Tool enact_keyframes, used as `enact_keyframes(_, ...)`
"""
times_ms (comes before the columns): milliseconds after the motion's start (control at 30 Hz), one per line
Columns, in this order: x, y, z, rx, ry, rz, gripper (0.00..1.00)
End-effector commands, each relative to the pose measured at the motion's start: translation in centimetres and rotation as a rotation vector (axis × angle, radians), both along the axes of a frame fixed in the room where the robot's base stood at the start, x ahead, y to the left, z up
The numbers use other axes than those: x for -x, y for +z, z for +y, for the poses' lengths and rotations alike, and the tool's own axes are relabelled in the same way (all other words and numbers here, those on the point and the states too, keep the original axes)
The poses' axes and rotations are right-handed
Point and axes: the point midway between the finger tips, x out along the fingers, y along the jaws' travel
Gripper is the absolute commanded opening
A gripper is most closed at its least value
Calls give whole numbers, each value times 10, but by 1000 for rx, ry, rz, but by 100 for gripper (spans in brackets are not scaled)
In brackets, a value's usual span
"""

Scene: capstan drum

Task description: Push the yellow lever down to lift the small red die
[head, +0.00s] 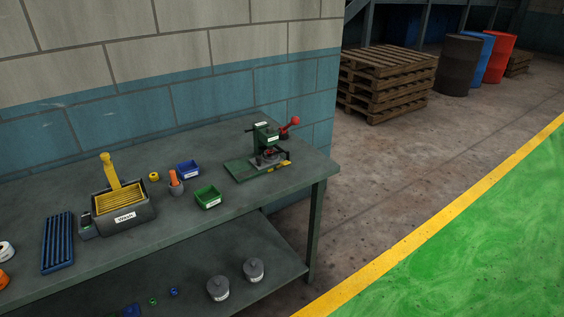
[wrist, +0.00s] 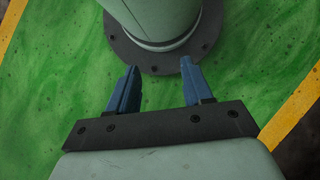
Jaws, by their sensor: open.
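A yellow lever (head: 109,170) stands upright at the back of a dark grey box (head: 125,219) on the workbench. The box has a white label on its front and a yellow slatted top. I cannot make out a small red die in either view. My gripper (wrist: 160,68) shows only in the wrist view, with its two blue fingers apart and nothing between them. It is over the green floor by the round base of my own body, away from the bench. It does not show in the head view.
A green press (head: 265,142) with a red-knobbed handle stands at the bench's right end. A green bin (head: 208,197), a blue bin (head: 188,169), a grey cup (head: 176,187) holding something orange, a yellow ring (head: 154,176) and a blue tray (head: 58,243) surround the box. Bare bench (head: 235,211) lies front right.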

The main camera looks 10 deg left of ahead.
Motion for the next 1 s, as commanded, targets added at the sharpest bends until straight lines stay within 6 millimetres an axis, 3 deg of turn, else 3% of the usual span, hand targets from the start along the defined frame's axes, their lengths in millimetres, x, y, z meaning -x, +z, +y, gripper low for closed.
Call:
enact_keyframes(433,0,0,0,0,0,0,50)
enact_keyframes(667,0,0,4,0,22,-1,28)
enact_keyframes(933,-52,20,19,-3,76,-93,2)
enact_keyframes(1000,-68,26,24,-4,88,-121,0)
